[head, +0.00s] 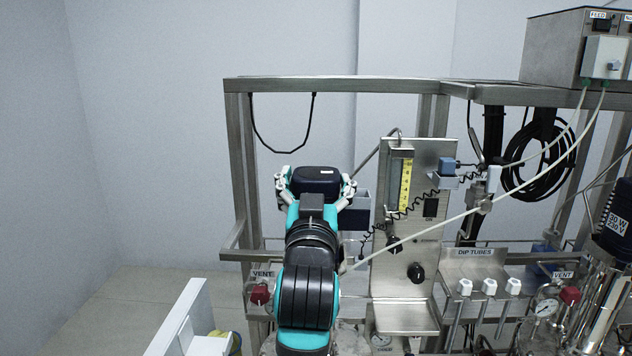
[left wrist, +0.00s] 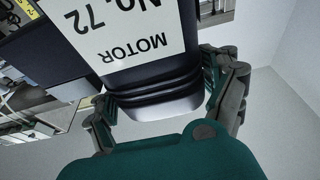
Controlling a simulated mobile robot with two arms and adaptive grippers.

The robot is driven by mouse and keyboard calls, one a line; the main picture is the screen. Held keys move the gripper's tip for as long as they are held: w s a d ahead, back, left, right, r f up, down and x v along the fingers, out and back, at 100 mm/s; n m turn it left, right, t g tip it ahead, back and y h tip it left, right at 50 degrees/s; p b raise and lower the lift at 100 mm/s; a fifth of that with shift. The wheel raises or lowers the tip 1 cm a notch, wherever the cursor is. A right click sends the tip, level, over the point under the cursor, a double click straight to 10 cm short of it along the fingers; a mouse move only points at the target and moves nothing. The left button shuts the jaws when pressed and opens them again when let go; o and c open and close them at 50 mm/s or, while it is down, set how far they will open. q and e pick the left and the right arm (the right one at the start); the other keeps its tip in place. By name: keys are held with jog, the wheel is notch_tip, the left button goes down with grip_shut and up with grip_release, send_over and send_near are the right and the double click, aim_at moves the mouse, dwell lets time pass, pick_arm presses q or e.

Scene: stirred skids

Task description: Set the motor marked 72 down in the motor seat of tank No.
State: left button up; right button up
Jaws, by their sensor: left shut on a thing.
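The motor (head: 316,176) is a dark navy, rounded block. In the left wrist view the motor (left wrist: 152,86) has a white label reading "MOTOR NO. 72", upside down. My left gripper (head: 316,188) is shut on it, with a finger on each side, and holds it up in front of the steel frame. Its fingers also flank the motor in the left wrist view (left wrist: 168,100). My arm hides much of what lies below. I cannot make out a motor seat or a tank number. My right gripper is not in view.
A steel panel (head: 430,165) with a yellow scale and knobs stands right of the motor, with a grey-blue box (head: 355,213) close by. A pale hose (head: 430,236) slants across. A DIP TUBES rack (head: 474,253) and another motor (head: 617,222) are at right.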

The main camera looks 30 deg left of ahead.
pick_arm(q)
jog(key=shift+f+b, duration=0.3)
jog(key=shift+b, duration=0.05)
jog(key=o, duration=1.6)
jog(key=shift+s+d, duration=0.1)
jog(key=shift+s, duration=0.1)
jog(key=shift+c, duration=0.2)
jog(key=shift+w, duration=0.1)
jog(key=shift+w+f, duration=0.1)
jog(key=shift+f, duration=0.15)
notch_tip(320, 180, up, 10)
jog(key=shift+r, duration=0.2)
